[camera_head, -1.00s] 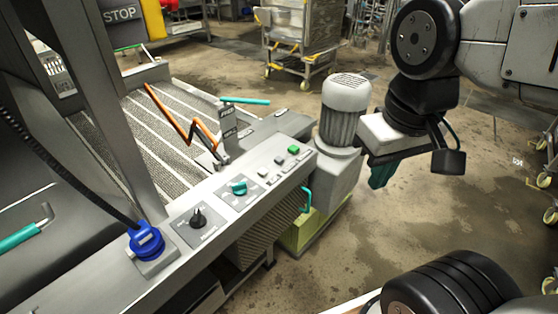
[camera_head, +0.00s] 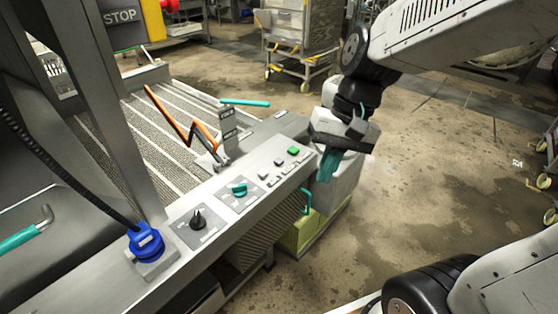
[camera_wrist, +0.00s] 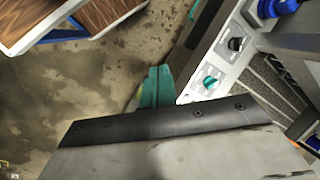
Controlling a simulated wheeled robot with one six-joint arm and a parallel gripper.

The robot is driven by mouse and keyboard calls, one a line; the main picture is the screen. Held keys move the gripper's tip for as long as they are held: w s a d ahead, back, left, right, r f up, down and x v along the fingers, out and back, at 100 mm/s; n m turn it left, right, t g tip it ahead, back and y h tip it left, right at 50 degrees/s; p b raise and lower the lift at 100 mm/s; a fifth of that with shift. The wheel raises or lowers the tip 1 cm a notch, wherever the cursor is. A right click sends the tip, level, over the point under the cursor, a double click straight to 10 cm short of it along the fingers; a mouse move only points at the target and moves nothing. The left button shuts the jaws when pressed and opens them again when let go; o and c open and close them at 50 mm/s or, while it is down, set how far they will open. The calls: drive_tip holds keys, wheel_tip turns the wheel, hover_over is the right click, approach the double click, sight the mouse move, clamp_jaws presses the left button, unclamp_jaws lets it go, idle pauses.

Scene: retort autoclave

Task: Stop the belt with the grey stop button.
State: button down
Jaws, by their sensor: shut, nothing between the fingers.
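The sloped grey control panel (camera_head: 222,212) carries a green button (camera_head: 293,150) near its far right end. A grey button (camera_head: 279,161) sits beside the green one, and another small grey button (camera_head: 264,175) sits nearer. Their labels are too small to read. My gripper (camera_head: 327,166) has teal fingers, shut and empty, pointing down just right of the panel's button end, apart from the buttons. In the wrist view the fingers (camera_wrist: 155,86) are together beside the panel edge, and the buttons do not show there. The ribbed belt (camera_head: 130,120) lies behind the panel.
A teal rotary knob (camera_head: 239,188), a black knob (camera_head: 198,218) and a blue plug (camera_head: 146,241) sit along the panel. A teal handle (camera_head: 306,201) sticks out of its front. An orange bent rod (camera_head: 182,130) stands behind. Open floor lies to the right.

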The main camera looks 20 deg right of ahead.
drive_tip(key=w+a+f+m+t+y, duration=0.1)
drive_tip(key=w+f+m+t+y, duration=0.2)
drive_tip(key=w, duration=0.5)
drive_tip(key=w+a+f+m+y, duration=0.1)
drive_tip(key=w+f+m, duration=0.2)
drive_tip(key=w+m, duration=0.35)
drive_tip(key=m+t+h, duration=0.1)
drive_tip(key=m+t, duration=0.4)
drive_tip(key=m, duration=0.1)
hover_over(282, 161)
drive_tip(key=f, duration=0.2)
drive_tip(key=shift+d, duration=0.1)
drive_tip(key=shift+f, duration=4.35)
drive_tip(key=shift+f, duration=0.15)
drive_tip(key=shift+f, duration=0.3)
